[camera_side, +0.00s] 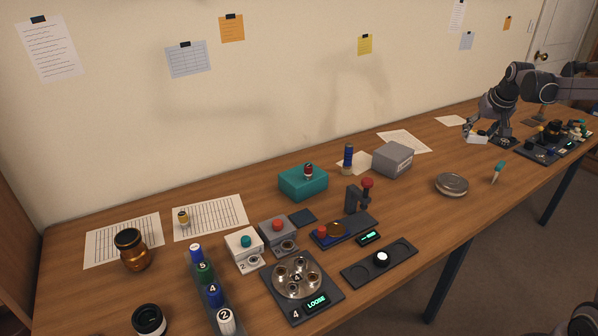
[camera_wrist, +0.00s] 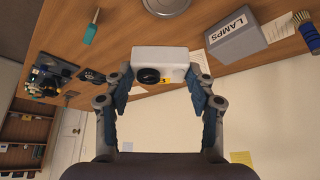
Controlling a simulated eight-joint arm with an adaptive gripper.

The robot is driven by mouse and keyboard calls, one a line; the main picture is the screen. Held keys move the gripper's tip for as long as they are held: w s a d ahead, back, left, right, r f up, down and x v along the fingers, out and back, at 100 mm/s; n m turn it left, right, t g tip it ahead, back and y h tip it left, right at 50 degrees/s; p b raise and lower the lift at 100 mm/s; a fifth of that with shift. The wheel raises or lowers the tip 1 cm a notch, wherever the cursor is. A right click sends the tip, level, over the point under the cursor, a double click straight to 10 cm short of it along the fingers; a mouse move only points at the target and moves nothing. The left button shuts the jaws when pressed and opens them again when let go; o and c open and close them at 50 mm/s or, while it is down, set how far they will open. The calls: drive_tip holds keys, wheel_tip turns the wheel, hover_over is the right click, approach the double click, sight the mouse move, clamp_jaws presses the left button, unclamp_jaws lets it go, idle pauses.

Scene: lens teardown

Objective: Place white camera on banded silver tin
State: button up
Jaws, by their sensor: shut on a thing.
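The white camera (camera_wrist: 172,57), a small box with a dark round lens and a yellow mark, is between my fingertips in the wrist view. My gripper (camera_wrist: 160,76) is shut on it from both sides. In the side view my gripper (camera_side: 478,134) is at the right, and the white camera (camera_side: 478,140) shows just below it; I cannot tell how high it is above the table. The round silver tin (camera_side: 452,184) lies flat, to the left of and nearer the viewer than the camera. The tin (camera_wrist: 167,5) is cut off at the top of the wrist view.
A grey LAMPS box (camera_wrist: 236,38) stands near the wall, and a teal-handled tool (camera_side: 498,172) lies right of the tin. A dark device board (camera_side: 540,152) with several parts is at the far right. Bare table (camera_side: 455,160) lies between camera and tin.

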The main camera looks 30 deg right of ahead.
drive_tip(key=s+d+m, duration=0.1)
drive_tip(key=s+d, duration=0.4)
drive_tip(key=s, duration=0.3)
hover_over(452, 178)
drive_tip(key=s+a, duration=0.2)
drive_tip(key=shift+h, duration=0.3)
wheel_tip(452, 178, down, 12)
drive_tip(key=shift+w+d+f, duration=0.1)
drive_tip(key=shift+d, duration=0.05)
drive_tip(key=shift+f, duration=2.05)
drive_tip(key=shift+f, duration=0.1)
drive_tip(key=o, duration=1.2)
